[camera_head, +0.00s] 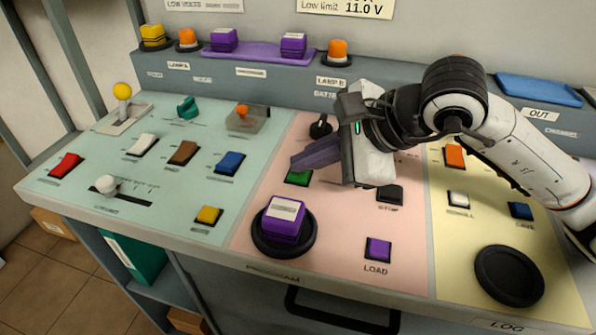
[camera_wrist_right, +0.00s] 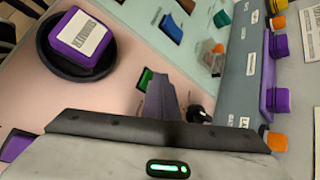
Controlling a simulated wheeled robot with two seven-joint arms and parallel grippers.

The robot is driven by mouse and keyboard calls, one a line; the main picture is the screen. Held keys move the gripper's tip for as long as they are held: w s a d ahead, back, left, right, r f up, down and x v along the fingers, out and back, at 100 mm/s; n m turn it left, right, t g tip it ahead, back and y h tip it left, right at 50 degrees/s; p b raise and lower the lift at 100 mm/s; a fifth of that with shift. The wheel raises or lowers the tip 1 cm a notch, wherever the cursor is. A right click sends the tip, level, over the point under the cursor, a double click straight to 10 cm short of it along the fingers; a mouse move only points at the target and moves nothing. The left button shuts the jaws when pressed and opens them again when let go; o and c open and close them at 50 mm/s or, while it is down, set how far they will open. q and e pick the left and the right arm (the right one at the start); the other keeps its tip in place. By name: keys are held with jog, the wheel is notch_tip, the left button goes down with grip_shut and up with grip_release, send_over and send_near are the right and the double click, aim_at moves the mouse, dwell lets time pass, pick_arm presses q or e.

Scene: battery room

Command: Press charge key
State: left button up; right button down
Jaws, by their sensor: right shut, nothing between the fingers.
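A green key (camera_head: 299,177) sits on the pink middle panel, and its label cannot be read. It also shows in the wrist view (camera_wrist_right: 145,79), just beside the fingertips. My right gripper (camera_head: 296,162) is shut and empty, with its fingers just above the far side of the green key; I cannot tell whether they touch it. In the wrist view the shut fingers (camera_wrist_right: 158,82) partly cover the key. A dark key (camera_head: 390,193) labelled STOP and a purple key (camera_head: 378,249) labelled LOAD are on the same panel. My left gripper is not in view.
A purple block (camera_head: 284,218) with a white label stands on a round black base (camera_head: 256,241) in front of the green key. A black knob (camera_head: 320,127) is behind the gripper. Colored keys and levers fill the teal panel (camera_head: 70,190). An empty black disc (camera_head: 510,277) is at right.

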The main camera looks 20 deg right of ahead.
aim_at(305, 177)
jog(key=shift+s+a+f, duration=0.15)
jog(key=shift+a+f, duration=0.2)
jog(key=shift+f, duration=0.25)
jog(key=shift+r, duration=0.1)
jog(key=shift+s+r, duration=0.2)
jog(key=shift+r, duration=0.45)
jog(key=shift+w+r, duration=0.1)
jog(key=shift+w, duration=0.05)
jog(key=shift+d, duration=0.1)
jog(key=shift+w+r+p, duration=0.1)
jog(key=shift+r+p, duration=0.1)
jog(key=shift+p, duration=0.15)
jog(key=shift+d+r+p, duration=0.1)
jog(key=shift+r+p, duration=1.45)
jog(key=shift+r, duration=0.95)
jog(key=shift+f, duration=0.1)
